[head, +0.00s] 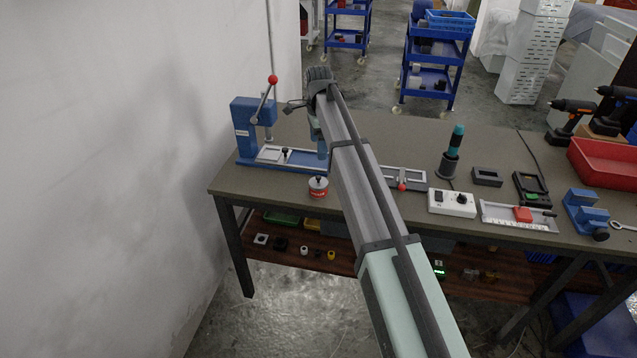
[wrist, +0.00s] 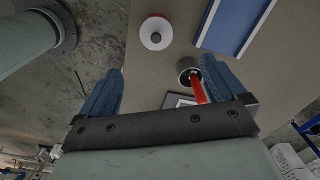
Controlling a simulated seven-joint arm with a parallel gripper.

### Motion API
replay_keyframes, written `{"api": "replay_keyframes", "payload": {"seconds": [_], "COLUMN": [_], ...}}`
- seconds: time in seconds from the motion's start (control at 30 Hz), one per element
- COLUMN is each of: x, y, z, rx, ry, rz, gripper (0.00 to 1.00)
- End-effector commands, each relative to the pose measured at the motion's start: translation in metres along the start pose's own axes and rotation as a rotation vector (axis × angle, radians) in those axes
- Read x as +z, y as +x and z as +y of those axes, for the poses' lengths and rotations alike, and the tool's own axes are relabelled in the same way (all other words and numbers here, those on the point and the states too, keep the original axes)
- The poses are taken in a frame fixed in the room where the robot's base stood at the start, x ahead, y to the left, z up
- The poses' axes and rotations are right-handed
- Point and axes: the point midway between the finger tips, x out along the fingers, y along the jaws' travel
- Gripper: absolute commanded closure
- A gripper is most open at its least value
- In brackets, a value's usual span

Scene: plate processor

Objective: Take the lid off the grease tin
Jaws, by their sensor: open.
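The grease tin (head: 318,193) is a small red tin near the front left edge of the workbench. Its pale lid (head: 318,183) with a dark knob sits on top. In the wrist view the lid (wrist: 150,40) shows from above as a pale disc with a dark centre, the red tin (wrist: 157,17) at its edge. My gripper (wrist: 162,76) is open, its blue fingers wide apart. The tin lies beyond the fingertips, apart from them. In the head view my gripper (head: 322,155) is partly hidden by my arm, above the bench behind the tin.
A blue lever press (head: 252,130) with a red-knobbed handle stands left of my arm. A dark round part (wrist: 187,66) with a red shaft shows between the fingers. A white switch box (head: 452,204) and red tray (head: 603,165) stand right.

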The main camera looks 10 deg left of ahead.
Motion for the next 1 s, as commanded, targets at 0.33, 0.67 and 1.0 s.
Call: {"api": "replay_keyframes", "payload": {"seconds": [0.33,0.67,1.0], "x": [0.0,0.0,0.002], "y": [0.058,0.08,0.121], "z": [0.002,0.003,0.007], "rx": [0.003,0.001,0.001], "ry": [-0.002,-0.002,-0.003], "rz": [0.0,-0.001,0.0], "gripper": [0.02,0.02,0.02]}}
